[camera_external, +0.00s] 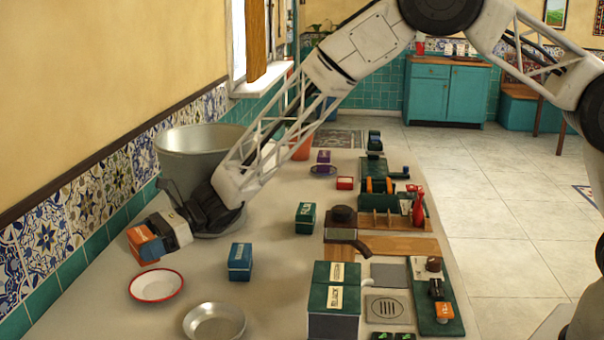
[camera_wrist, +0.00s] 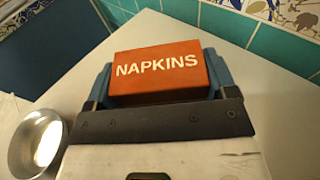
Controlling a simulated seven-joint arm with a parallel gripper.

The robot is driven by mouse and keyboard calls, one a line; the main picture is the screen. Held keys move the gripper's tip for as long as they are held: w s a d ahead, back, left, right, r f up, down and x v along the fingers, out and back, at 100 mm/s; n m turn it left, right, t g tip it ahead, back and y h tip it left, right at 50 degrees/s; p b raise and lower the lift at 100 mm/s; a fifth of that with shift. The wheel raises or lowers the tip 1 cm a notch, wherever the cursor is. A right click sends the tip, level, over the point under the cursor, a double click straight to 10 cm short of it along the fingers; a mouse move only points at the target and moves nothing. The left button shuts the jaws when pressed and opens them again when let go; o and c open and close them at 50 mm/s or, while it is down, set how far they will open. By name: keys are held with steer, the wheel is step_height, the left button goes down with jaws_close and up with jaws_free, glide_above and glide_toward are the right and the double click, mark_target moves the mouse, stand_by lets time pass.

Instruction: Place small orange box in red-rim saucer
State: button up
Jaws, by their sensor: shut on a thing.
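My gripper (camera_external: 160,235) is shut on an orange box (camera_external: 150,250), near the tiled wall at the left. In the wrist view, the orange box (camera_wrist: 158,72) is labelled NAPKINS and sits between the blue fingers of my gripper (camera_wrist: 160,85). The red-rim saucer (camera_external: 157,286) lies on the counter, empty, in front of and slightly right of the held box in the external view. The box is apart from the saucer. I cannot tell whether it touches the counter. The saucer is not seen in the wrist view.
A metal bowl (camera_external: 214,322) and a blue box (camera_external: 240,262) stand right of the saucer. A large metal tub (camera_external: 195,150) is behind my gripper. Tiled wall (camera_external: 75,215) bounds the left.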

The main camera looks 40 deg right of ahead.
steer(key=shift+f, duration=0.25)
steer(key=shift+f, duration=1.8)
steer(key=shift+f, duration=0.2)
steer(key=o, duration=0.9)
steer(key=shift+r, duration=0.1)
steer(key=shift+r, duration=0.15)
steer(key=d, duration=0.4)
steer(key=d+r, duration=0.1)
steer(key=d, duration=0.3)
steer(key=d+r, duration=0.1)
steer(key=d, duration=0.2)
steer(key=shift+d, duration=0.4)
